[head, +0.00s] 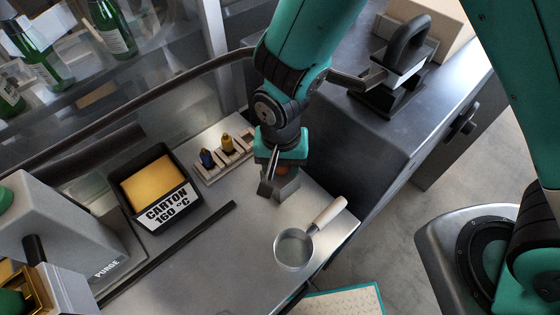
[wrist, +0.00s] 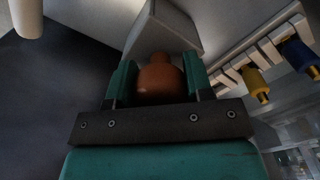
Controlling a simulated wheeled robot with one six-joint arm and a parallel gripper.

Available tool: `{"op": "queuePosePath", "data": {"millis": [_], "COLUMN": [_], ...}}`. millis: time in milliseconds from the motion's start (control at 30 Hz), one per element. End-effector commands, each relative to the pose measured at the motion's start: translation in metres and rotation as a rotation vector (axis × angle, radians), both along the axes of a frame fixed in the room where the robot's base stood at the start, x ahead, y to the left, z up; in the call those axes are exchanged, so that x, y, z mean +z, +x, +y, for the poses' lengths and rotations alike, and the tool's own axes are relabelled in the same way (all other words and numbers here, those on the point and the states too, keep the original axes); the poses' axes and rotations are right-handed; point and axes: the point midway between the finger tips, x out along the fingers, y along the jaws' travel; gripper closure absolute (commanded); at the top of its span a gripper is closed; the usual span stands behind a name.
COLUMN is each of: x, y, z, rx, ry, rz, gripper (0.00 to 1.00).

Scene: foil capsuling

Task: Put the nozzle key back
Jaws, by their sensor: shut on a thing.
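My gripper (head: 279,176) is low over the steel worktop, to the right of the nozzle rack. In the wrist view its two teal fingers (wrist: 162,85) are shut on a rounded orange-brown knob with a narrower neck, which I take to be the nozzle key (wrist: 161,78). A little of the same brown shows between the fingers in the head view. A grey block (wrist: 168,28) is right beyond the knob and also shows below the fingers in the head view (head: 288,187). I cannot tell whether the block is part of the key or a separate stand.
A pale rack (head: 211,175) holds a blue nozzle (head: 206,158) and a yellow nozzle (head: 228,143), just left of my gripper. A carton tray (head: 166,211) stands further left. A small pan (head: 294,250) with a pale handle lies in front, near the worktop's right edge.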

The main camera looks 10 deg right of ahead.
Motion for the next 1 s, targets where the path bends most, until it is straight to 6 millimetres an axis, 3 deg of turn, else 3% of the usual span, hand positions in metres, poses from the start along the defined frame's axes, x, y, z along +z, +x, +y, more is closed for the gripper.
{"op": "queuePosePath", "data": {"millis": [200,233,300,333,700,867,1000], "x": [-0.004,-0.003,-0.003,-0.003,0.006,0.032,0.064], "y": [0.0,0.0,0.0,0.0,0.001,0.001,0.001], "z": [0.0,0.0,0.0,0.0,0.001,0.001,0.001], "rx": [0.0,0.0,0.0,0.0,0.0,0.0,0.0], "ry": [0.0,0.0,0.0,0.0,0.003,0.006,0.006], "rz": [0.0,0.0,0.0,0.0,-0.003,-0.006,-0.007], "gripper": [0.84,0.46,0.3,0.27,0.27,0.27,0.27]}}
